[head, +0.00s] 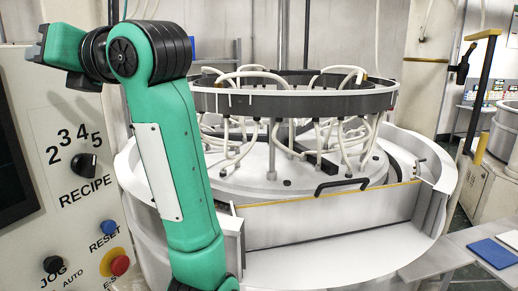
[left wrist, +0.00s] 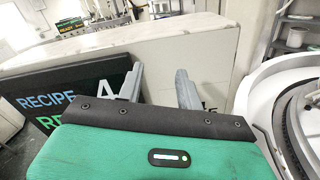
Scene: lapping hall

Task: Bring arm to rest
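My left arm is green with black joints and rises through the left of the head view. Its forearm bends left at the top, in front of the control panel (head: 35,130). In the left wrist view my left gripper (left wrist: 158,82) shows two grey fingers standing apart with nothing between them. The panel's pale edge and a dark display with "RECIPE" lettering (left wrist: 45,101) lie beyond the fingers. My right gripper is in neither view.
The panel carries a black recipe knob (head: 85,164), a blue reset button (head: 109,227) and a red emergency stop (head: 120,265). The round lapping machine (head: 330,255), with a dark hose ring (head: 290,103), fills the middle. A blue pad (head: 493,253) lies on a grey table at right.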

